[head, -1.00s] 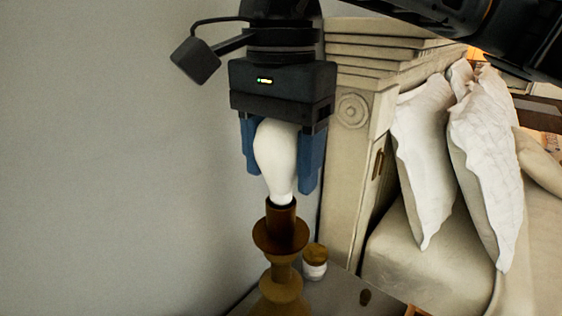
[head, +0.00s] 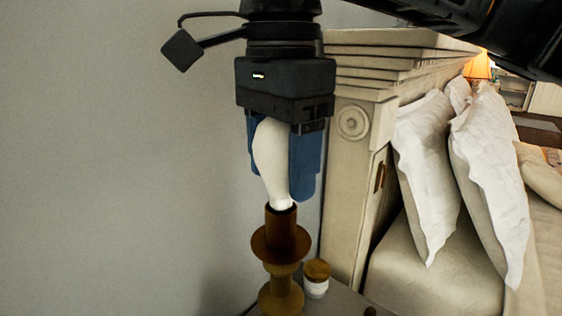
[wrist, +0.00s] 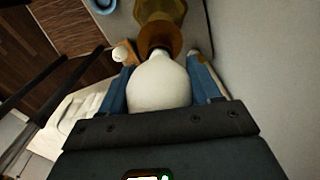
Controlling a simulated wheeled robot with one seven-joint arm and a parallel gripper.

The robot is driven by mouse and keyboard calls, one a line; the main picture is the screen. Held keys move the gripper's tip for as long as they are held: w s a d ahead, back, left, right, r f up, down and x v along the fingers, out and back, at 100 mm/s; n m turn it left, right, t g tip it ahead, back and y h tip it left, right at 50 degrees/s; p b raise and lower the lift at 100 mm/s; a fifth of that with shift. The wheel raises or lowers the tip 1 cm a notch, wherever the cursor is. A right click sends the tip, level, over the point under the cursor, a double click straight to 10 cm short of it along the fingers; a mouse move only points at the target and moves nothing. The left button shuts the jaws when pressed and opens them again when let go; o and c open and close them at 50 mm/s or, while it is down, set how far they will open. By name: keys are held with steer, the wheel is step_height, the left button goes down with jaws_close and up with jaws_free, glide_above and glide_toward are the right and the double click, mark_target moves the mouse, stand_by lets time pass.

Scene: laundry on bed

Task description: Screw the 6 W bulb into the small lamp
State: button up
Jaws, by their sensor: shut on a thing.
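The white bulb (head: 272,160) is held between the blue fingers of my gripper (head: 285,165), narrow end down. Its lower end meets the top of the lamp's brown socket (head: 281,229); how deep it sits in the socket I cannot tell. The small lamp's turned brown stem (head: 281,293) stands upright on the nightstand. In the wrist view the bulb (wrist: 159,83) lies between the two fingers (wrist: 158,85), with the brown lamp (wrist: 160,32) beyond it. No wattage mark is readable on the bulb.
A small white jar with a brown lid (head: 316,279) stands right beside the lamp on the nightstand (head: 345,303). The cream headboard post (head: 353,180) rises close on the right, with white pillows (head: 488,175) beyond. The grey wall is on the left.

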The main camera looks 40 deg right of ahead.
steer(key=shift+f+m+b, duration=0.2)
steer(key=shift+m+b, duration=0.75)
steer(key=shift+m, duration=0.15)
steer(key=shift+r+m, duration=0.15)
steer(key=shift+m, duration=0.45)
steer(key=shift+b, duration=0.4)
steer(key=shift+m+b, duration=0.7)
steer(key=shift+m, duration=0.2)
steer(key=shift+m+b, duration=0.35)
steer(key=shift+m, duration=0.45)
steer(key=shift+m+b, duration=0.75)
steer(key=shift+m, duration=0.05)
steer(key=shift+m+b, duration=0.4)
steer(key=shift+m, duration=0.5)
